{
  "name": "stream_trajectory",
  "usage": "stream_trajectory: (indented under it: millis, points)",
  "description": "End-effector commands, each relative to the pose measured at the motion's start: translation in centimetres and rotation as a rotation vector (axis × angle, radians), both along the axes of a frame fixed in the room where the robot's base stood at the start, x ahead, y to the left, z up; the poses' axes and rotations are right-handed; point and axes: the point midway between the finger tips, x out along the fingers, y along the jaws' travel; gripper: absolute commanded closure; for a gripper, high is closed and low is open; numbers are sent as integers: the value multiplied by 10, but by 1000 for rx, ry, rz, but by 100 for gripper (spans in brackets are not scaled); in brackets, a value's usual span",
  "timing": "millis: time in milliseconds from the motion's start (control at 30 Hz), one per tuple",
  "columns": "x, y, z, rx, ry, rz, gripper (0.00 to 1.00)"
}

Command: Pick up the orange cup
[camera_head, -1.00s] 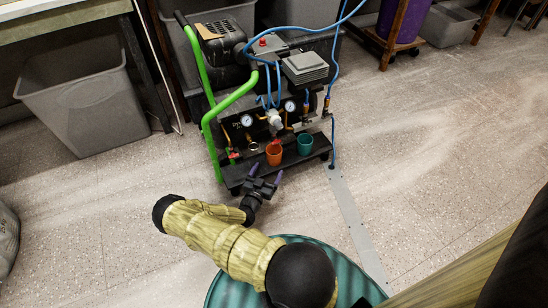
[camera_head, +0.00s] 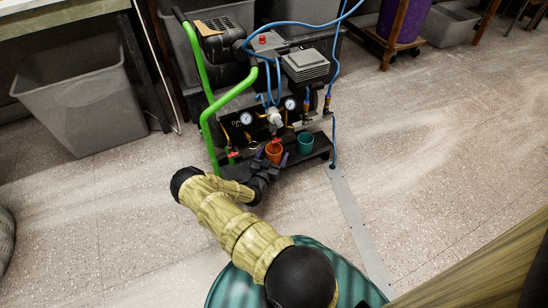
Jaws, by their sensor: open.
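The orange cup (camera_head: 274,152) stands upright on the low black shelf at the front of the compressor cart. A teal cup (camera_head: 305,143) stands just to its right on the same shelf. My gripper (camera_head: 272,159) is open, with its purple-tipped fingers at the orange cup, one on each side of it as seen from here. The gripper body hides the cup's lower part. I cannot tell whether the fingers touch the cup.
The compressor cart (camera_head: 228,104) has green handles, gauges and blue hoses above the cups. Grey bins (camera_head: 86,105) stand at the back left. A metal floor strip (camera_head: 352,222) runs right of the cart, with open floor beyond.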

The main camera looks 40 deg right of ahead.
Motion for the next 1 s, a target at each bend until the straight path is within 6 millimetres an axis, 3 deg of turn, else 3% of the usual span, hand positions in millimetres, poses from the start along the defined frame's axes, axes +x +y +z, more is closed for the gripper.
stream_trajectory:
  millis: [133,633,867,1000]
  points:
    - [5,-9,-1,-1,0,0,17]
    - [5,-9,0,-1,0,1,17]
    - [5,-9,0,-1,0,1,62]
    - [5,-9,0,-1,0,1,69]
